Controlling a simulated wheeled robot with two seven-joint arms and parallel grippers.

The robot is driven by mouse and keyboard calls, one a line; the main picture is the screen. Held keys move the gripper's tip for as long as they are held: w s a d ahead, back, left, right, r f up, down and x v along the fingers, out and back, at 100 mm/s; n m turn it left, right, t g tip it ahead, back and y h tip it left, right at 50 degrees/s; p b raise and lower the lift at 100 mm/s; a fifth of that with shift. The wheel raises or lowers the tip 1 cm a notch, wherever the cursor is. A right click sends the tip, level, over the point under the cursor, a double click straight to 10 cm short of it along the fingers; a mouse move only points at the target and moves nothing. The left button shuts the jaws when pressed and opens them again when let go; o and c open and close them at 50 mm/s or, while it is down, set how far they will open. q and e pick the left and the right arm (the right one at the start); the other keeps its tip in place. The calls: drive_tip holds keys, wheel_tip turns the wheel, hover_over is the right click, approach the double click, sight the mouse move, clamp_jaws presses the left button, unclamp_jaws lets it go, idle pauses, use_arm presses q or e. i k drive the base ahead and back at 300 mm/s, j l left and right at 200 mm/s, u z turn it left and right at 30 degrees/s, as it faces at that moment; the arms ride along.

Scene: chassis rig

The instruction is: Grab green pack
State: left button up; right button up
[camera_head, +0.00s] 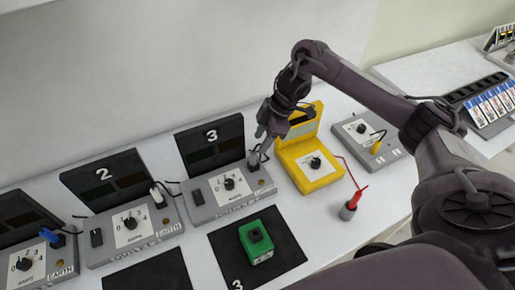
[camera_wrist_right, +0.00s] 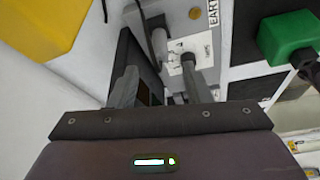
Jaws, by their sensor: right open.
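The green pack (camera_head: 258,243) lies on the black mat marked 3 (camera_head: 285,257), in front of station 3. It has a dark square piece on top. In the right wrist view the green pack (camera_wrist_right: 287,38) is at the upper right, outside the jaws. My right gripper (camera_head: 268,130) is up and behind the pack, over the gap between station 3 and the yellow device. Its two fingers are apart in the right wrist view (camera_wrist_right: 160,82), with no green pack between them. My left gripper is not in view.
Grey station 3 (camera_head: 208,207) with its dark panel stands behind the pack; station 2 (camera_head: 105,252) is to its left. A yellow tester (camera_head: 313,186) and a red probe in a grey holder (camera_head: 347,213) are to the right. Cables run close by.

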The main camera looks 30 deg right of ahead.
sight(259, 246)
drive_tip(key=k, duration=1.5)
